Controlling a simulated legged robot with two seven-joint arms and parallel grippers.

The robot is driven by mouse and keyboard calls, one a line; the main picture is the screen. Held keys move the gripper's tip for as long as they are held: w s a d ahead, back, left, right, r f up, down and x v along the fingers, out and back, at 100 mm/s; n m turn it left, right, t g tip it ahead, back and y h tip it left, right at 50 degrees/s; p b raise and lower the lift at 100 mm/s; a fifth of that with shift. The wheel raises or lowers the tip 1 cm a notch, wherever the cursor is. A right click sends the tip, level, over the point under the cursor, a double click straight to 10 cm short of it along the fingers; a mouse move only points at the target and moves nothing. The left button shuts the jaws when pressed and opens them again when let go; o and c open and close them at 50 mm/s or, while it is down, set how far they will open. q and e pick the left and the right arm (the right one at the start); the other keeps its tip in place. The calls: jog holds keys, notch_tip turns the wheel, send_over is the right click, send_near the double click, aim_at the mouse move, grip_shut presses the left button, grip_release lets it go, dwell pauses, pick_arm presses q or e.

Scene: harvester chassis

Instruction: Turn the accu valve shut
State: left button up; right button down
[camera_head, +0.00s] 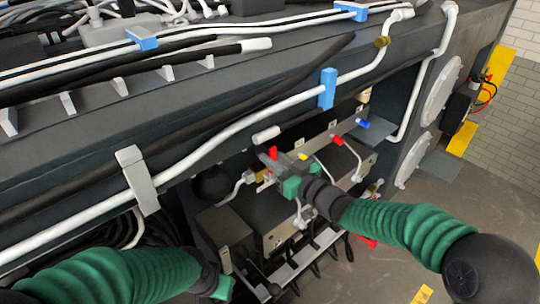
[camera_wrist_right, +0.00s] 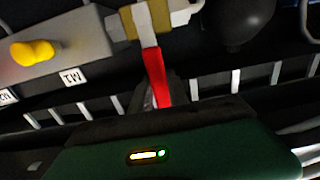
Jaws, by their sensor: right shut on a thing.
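A red valve lever (camera_head: 272,152) shows at the tip of my right gripper (camera_head: 268,160) in the head view. In the right wrist view the red lever (camera_wrist_right: 157,77) hangs from a brass valve body (camera_wrist_right: 135,22), and its lower end goes in between my dark fingers. My right gripper is shut on this lever. A black ball-shaped accumulator (camera_head: 211,185) is left of the valve; it also shows at the top of the wrist view (camera_wrist_right: 246,22).
On the same valve panel are a yellow lever (camera_head: 321,158), another red lever (camera_head: 337,141) and a blue one (camera_head: 362,123). A white pipe (camera_head: 225,135) crosses above my right gripper. A dark box (camera_head: 227,236) lies below. Open floor (camera_head: 385,265) is at lower right.

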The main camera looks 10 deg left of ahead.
jog(key=shift+w+r, duration=0.1)
jog(key=shift+r, duration=0.35)
jog(key=c, duration=1.5)
grip_release()
jog(key=shift+c, duration=0.2)
jog(key=shift+o, duration=1.1)
jog(key=shift+w+f, duration=0.1)
jog(key=shift+f, duration=0.05)
jog(key=shift+o, duration=0.3)
jog(key=shift+f, duration=0.2)
jog(key=shift+s+d, duration=0.3)
jog(key=shift+d, duration=0.1)
jog(key=b+v, duration=0.4)
jog(key=v, duration=1.2)
jog(key=shift+w+a+f, duration=0.1)
jog(key=shift+w+f, duration=0.05)
jog(key=shift+f, duration=0.05)
